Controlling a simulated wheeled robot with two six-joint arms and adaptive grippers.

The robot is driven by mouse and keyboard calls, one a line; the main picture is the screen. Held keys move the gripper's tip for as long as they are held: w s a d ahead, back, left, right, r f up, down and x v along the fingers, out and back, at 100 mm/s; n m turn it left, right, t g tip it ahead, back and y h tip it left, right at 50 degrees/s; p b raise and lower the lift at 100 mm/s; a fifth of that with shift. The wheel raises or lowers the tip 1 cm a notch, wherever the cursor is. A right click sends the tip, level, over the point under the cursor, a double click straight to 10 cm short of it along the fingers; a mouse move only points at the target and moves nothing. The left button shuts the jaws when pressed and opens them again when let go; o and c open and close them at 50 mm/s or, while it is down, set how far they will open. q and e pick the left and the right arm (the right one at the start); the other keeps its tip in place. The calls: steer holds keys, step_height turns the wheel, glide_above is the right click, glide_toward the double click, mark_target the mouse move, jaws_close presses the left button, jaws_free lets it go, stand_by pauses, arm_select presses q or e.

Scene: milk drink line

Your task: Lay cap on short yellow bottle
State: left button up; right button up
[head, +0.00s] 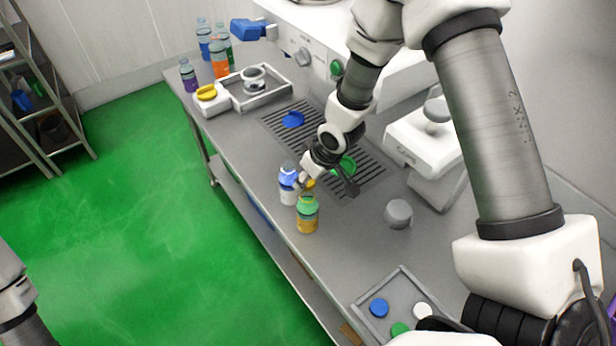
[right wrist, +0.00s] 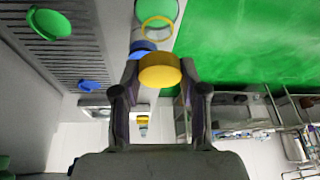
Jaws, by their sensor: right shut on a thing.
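My right gripper (head: 317,180) is shut on a yellow cap (head: 309,184), just above and beside two bottles at the table's edge. In the right wrist view the yellow cap (right wrist: 160,68) sits between the fingertips. A short yellow bottle (head: 307,219) with a green top stands upright in front of the gripper. Its green top (right wrist: 157,9) shows in the right wrist view, with a yellow ring by it. A white bottle (head: 288,192) with a blue top stands behind it. I cannot tell whether the held cap touches either bottle. My left gripper is out of view.
A blue cap (head: 293,119) and a green cap (head: 344,165) lie on the grate. A tray (head: 361,296) of loose caps is at the front. A grey round knob-like object (head: 398,214) stands right. Several tall bottles (head: 219,58) stand at the far end.

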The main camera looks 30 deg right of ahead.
steer(key=shift+w+f, duration=0.15)
steer(key=shift+f, duration=0.3)
steer(key=shift+f+b, duration=0.15)
steer(key=shift+b, duration=0.2)
steer(key=shift+s+f+b, duration=0.15)
steer(key=shift+s+b, duration=0.2)
steer(key=shift+b, duration=0.05)
steer(key=shift+f, duration=0.2)
steer(key=shift+w+f+b, duration=0.2)
steer(key=shift+f+b, duration=0.4)
steer(key=shift+f, duration=0.2)
steer(key=shift+c, duration=0.3)
steer(key=shift+s, duration=0.25)
